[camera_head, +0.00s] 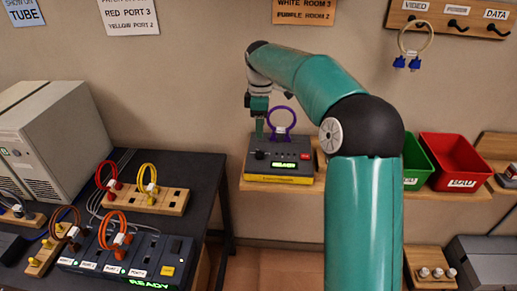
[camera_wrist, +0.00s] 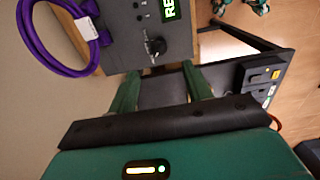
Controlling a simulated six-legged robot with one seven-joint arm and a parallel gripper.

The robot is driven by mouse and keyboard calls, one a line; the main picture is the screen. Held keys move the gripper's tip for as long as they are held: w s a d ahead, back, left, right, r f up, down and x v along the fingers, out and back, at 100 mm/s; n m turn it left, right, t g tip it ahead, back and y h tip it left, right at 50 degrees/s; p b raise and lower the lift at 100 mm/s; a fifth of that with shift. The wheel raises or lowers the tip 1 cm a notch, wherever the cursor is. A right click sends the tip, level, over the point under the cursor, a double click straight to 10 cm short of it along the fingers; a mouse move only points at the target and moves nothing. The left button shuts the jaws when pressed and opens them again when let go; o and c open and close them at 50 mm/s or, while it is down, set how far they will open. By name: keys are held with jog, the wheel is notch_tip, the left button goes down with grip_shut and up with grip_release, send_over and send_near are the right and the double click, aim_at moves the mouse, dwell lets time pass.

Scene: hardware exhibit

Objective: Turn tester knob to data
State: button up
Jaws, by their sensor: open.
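The tester (camera_head: 283,160) is a dark grey box with a yellow front edge, a lit green display and a red button, standing on a wooden wall shelf. Its knob (camera_wrist: 156,47) is black and sits on the panel beside small printed marks; the marks are too small to read. A purple cable loop (camera_head: 281,122) with a white tag is at the tester's top; it also shows in the wrist view (camera_wrist: 62,40). My gripper (camera_wrist: 163,82) is open and empty, its two green fingers pointing toward the knob but apart from it. In the head view my gripper (camera_head: 258,126) hangs just above the tester's left part.
Green (camera_head: 415,160) and red (camera_head: 453,160) bins stand right of the tester. A dark table (camera_head: 215,170) at left holds a port box (camera_head: 130,260), cable loops and a beige computer case (camera_head: 60,140). A hook board (camera_head: 450,15) hangs upper right. The wall is close behind.

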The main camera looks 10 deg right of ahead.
aim_at(259, 151)
jog(key=f, duration=0.9)
jog(key=shift+w+a+f, duration=0.1)
jog(key=shift+w+f, duration=0.15)
jog(key=shift+f, duration=0.1)
jog(key=shift+s+f, duration=0.2)
jog(key=shift+w+f, duration=0.15)
jog(key=shift+c, duration=0.4)
jog(key=c, duration=0.9)
